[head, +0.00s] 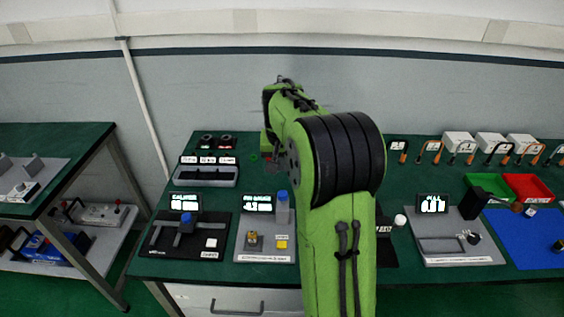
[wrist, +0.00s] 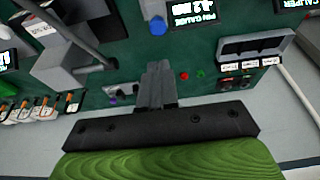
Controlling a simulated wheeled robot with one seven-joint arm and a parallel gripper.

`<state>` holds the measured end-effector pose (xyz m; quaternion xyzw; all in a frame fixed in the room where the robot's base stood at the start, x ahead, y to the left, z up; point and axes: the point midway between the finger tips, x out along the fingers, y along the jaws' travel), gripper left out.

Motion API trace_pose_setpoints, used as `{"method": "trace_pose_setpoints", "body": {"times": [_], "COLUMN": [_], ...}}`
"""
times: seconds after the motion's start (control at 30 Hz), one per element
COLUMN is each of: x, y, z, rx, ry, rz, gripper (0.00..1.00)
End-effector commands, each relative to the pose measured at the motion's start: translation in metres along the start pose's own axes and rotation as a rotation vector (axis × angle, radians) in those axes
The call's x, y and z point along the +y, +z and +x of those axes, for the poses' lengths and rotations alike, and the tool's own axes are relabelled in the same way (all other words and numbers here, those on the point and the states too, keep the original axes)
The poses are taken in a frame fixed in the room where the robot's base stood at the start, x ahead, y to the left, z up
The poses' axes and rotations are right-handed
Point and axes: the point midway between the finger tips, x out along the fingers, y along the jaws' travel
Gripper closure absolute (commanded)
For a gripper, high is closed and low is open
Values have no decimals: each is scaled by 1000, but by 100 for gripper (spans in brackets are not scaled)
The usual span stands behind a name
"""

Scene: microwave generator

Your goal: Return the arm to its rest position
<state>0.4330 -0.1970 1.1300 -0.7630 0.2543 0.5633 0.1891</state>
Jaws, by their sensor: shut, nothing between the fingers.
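My green arm (head: 340,230) with a black ringed joint reaches forward over the middle of the green workbench (head: 215,272). In the wrist view my gripper (wrist: 157,70) is shut, its grey fingers together with nothing between them. It appears to hang above the bench, apart from the things there. In the head view the fingers are mostly hidden behind the arm.
Left of my arm are a grey tray (head: 208,176), a caliper station (head: 185,232) and a pin gauge station (head: 282,208). To the right are a red bin (head: 530,187), a green bin (head: 482,189) and a blue mat (head: 525,236). A second bench (head: 62,139) stands far left.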

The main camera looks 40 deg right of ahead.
Motion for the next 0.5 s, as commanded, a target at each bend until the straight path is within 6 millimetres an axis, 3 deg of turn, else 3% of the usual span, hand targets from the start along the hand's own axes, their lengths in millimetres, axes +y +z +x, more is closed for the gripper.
{"method": "trace_pose_setpoints", "body": {"times": [0.3,0.37,0.47,0.5], "x": [-2,-8,-22,-27], "y": [2,11,47,68], "z": [-4,-17,-57,-75], "rx": [4,15,48,62], "ry": [-2,-9,-31,-44], "rz": [-8,-35,-125,-172], "gripper": [100,100,100,100]}}
